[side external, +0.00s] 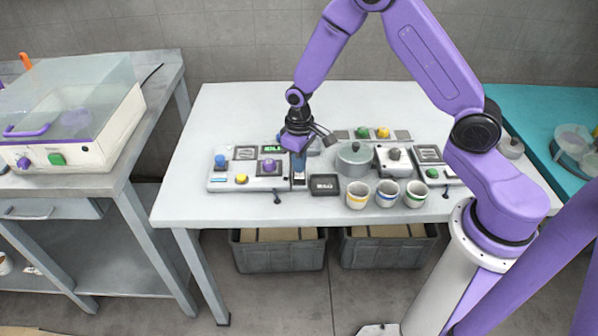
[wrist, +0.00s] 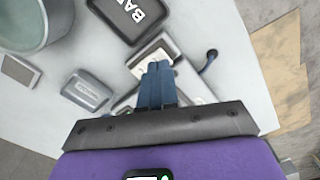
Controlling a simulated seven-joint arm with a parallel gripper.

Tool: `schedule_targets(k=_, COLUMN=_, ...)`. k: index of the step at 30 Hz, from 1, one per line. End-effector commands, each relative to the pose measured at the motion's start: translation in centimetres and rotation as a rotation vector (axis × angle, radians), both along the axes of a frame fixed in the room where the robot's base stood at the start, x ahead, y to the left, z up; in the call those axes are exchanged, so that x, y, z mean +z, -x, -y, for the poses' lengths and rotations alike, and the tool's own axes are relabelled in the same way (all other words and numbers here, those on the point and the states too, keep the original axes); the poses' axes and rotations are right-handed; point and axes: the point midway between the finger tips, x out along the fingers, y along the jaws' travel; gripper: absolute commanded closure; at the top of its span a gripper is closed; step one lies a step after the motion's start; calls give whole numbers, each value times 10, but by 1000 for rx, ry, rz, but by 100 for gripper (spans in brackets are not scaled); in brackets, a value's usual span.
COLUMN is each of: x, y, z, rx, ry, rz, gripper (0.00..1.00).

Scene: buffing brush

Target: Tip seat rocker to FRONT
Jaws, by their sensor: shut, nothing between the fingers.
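My gripper (side external: 298,174) points down at a narrow control panel (side external: 299,186) near the front of the white table. Its two blue fingers (wrist: 157,72) are shut together with nothing between them. In the wrist view the fingertips overlap a light panel with a pale label (wrist: 152,50). I cannot tell whether the fingertips touch it. I cannot make out the seat rocker or its tilt; the fingers hide part of the panel.
A dark labelled tray (side external: 325,185) lies right of my gripper, with a grey pot (side external: 354,160) behind and several cups (side external: 387,193) farther right. A button box (side external: 240,170) stands left. A small black lever (side external: 277,196) is at the front. The table's back left is clear.

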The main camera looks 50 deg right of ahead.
Motion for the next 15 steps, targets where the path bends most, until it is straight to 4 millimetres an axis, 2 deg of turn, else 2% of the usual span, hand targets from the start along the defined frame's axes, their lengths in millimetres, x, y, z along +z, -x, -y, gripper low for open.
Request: schedule_targets(k=15, x=-5, y=0, z=0, rx=0, ry=0, rz=0, gripper=100)
